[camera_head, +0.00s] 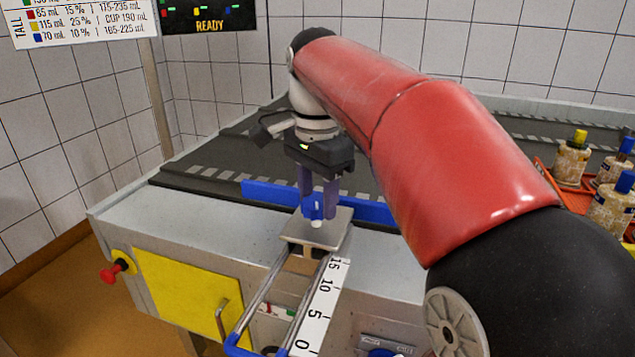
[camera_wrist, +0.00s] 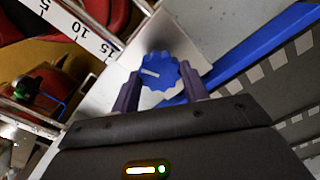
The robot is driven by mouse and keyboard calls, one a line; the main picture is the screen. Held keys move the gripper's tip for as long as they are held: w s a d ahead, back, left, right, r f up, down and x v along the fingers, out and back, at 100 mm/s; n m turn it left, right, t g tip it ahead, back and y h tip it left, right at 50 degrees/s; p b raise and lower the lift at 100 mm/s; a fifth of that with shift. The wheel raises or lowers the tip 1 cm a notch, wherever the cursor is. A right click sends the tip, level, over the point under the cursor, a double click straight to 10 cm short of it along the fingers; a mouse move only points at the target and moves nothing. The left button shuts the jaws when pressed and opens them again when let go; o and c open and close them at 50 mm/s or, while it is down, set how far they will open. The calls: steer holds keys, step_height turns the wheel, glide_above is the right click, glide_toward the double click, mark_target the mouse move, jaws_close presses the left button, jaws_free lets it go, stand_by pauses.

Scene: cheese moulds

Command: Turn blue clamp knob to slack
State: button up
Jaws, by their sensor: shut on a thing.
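The blue clamp knob (camera_wrist: 160,72) has a scalloped edge and a white pointer line, which points left in the wrist view. It sits on a grey metal plate (camera_wrist: 187,32) and also shows in the head view (camera_head: 313,208). My gripper (camera_head: 319,200) points down over the knob, with its purple fingers on either side of it. In the wrist view my gripper (camera_wrist: 160,85) is closed on the knob, with one finger at each side. No marks for slack or tight are readable around the knob.
A white scale (camera_head: 322,305) and metal rails run from the plate towards the front. A blue bar (camera_head: 262,194) lies along the dark belt (camera_head: 225,165) behind. Bottles (camera_head: 572,158) stand in an orange rack at right. A red button (camera_head: 108,275) is at left.

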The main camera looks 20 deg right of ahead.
steer(key=n+p, duration=0.1)
steer(key=n, duration=0.1)
steer(key=shift+r+n, duration=0.15)
steer(key=shift+n, duration=0.25)
steer(key=n, duration=0.3)
steer(key=shift+n, duration=0.3)
steer(key=n, duration=0.3)
steer(key=shift+w, duration=0.1)
steer(key=shift+a+n, duration=0.1)
steer(key=shift+n, duration=2.1)
steer(key=o, duration=1)
